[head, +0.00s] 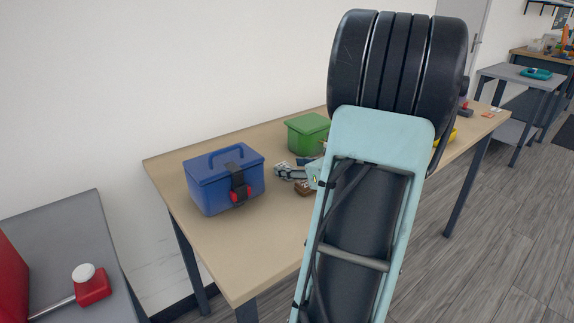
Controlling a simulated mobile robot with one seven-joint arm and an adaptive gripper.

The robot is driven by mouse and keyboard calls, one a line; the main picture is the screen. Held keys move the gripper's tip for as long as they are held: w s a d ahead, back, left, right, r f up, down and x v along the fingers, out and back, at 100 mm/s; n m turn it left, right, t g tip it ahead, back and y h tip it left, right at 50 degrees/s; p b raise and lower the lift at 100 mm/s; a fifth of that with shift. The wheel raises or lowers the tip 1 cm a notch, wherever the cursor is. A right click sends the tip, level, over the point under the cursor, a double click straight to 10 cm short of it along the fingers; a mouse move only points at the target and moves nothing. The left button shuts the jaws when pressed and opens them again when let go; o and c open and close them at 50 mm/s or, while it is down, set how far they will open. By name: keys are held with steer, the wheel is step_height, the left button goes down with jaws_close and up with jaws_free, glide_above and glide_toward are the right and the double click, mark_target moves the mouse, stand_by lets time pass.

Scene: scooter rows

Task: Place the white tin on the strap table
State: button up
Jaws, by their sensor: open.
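I cannot make out a white tin in the head view; part of the wooden table is hidden behind my arm. No table is clearly marked as the strap table. The long wooden table (245,268) stands along the wall. My arm rises across the middle of the view. My gripper (292,178) shows only in part, just left of the arm, over the wooden table between the blue box and the green box. It is open, and I see nothing held in it.
A blue toolbox (207,189) with a dark strap and a green box (308,134) stand on the wooden table. A grey table (65,228) at left bears a red item with a white knob (92,285). Another grey table (510,72) stands far right. Right floor is clear.

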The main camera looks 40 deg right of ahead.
steer(key=p+v, duration=0.1)
steer(key=v, duration=0.8)
steer(key=shift+p, duration=0.3)
